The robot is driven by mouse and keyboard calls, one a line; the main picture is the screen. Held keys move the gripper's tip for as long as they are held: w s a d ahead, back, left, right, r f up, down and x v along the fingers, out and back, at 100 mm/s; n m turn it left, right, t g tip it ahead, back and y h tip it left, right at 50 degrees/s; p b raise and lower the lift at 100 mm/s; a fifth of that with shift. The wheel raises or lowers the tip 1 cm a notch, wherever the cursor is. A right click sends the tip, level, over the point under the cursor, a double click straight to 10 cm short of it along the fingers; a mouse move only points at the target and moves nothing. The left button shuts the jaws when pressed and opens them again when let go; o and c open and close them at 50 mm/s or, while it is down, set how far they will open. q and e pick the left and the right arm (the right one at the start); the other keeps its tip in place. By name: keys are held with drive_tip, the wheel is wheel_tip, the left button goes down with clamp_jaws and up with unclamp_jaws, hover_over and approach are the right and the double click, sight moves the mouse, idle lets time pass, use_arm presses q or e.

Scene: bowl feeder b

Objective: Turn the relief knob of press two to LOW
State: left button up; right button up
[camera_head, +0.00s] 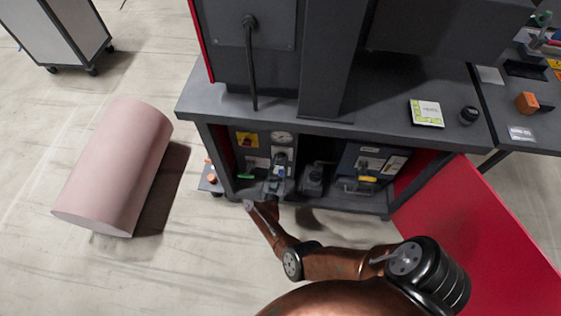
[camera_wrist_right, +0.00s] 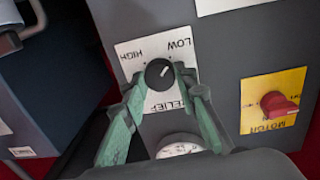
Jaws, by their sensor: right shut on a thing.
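The relief knob (camera_wrist_right: 158,75) is small, round and black, on a white plate lettered HIGH, LOW and RELIEF in the right wrist view. That view is turned, with RELIEF upside down. The knob's white pointer mark slants up and right, roughly toward the LOW lettering (camera_wrist_right: 180,43). My right gripper (camera_wrist_right: 165,80) has its green fingers closed on the knob from both sides. In the head view, my right gripper (camera_head: 277,182) reaches under the bench to the left panel, and the knob is hidden or too small to tell. My left gripper is not in view.
A red motor switch (camera_wrist_right: 278,104) on a yellow plate sits near the knob, with a gauge (camera_wrist_right: 180,147) close to the fingers. The bench top (camera_head: 385,105) overhangs the arm. A red door (camera_head: 480,230) stands open at right. A pink cylinder (camera_head: 118,165) lies on the floor.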

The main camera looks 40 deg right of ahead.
drive_tip(key=shift+w, duration=0.15)
drive_tip(key=o, duration=1.2)
drive_tip(key=shift+c, duration=0.2)
